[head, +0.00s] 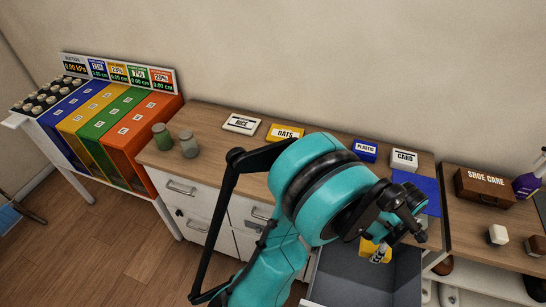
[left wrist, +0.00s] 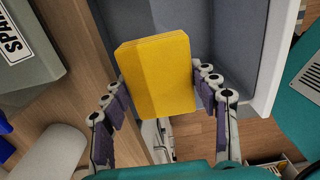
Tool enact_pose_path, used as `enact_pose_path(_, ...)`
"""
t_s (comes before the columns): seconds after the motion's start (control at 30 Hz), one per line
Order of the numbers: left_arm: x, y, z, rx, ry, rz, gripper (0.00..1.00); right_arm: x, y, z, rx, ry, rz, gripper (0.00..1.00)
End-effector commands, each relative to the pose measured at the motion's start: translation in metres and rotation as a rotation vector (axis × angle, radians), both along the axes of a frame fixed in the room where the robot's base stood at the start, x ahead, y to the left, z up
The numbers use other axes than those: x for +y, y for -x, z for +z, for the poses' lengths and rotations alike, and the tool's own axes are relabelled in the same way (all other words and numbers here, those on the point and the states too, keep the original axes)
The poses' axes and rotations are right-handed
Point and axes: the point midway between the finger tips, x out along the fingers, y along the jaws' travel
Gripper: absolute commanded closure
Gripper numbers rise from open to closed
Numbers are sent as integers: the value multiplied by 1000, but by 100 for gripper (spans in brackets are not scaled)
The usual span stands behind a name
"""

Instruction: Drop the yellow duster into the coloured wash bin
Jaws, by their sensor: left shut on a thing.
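The yellow duster (head: 369,248) is a folded yellow block, partly covered by my left gripper (head: 381,252). In the left wrist view the duster (left wrist: 158,75) sits between the two fingers of my left gripper (left wrist: 160,82), which is shut on it. It is held over an open grey bin-like compartment (head: 350,291), whose grey inside also shows in the left wrist view (left wrist: 234,38). I see no label that tells whether this is the coloured wash bin. My right gripper is not in view.
Blue, yellow, green and orange bins (head: 143,128) stand at the left. Two jars (head: 162,136) and boxes marked rice (head: 241,123), oats (head: 285,133), plastic (head: 366,151) and card (head: 405,160) stand on the wooden counter (head: 215,139). A shoe care box (head: 485,186) is at the right.

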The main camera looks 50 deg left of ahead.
Motion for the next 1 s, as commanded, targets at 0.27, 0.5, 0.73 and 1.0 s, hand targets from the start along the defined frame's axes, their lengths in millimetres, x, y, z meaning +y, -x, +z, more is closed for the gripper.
enact_pose_path(0.27, 0, 0, -4, 0, 0, 0, 64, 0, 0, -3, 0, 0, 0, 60)
enact_pose_path(0.5, 0, 0, -4, 0, 0, 0, 16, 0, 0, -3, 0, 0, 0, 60)
enact_pose_path(0.73, 0, 0, -2, 0, 0, 0, 16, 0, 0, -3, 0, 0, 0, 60)
enact_pose_path(1.0, 0, 0, 38, 0, 0, 0, 16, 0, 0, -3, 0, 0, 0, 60)
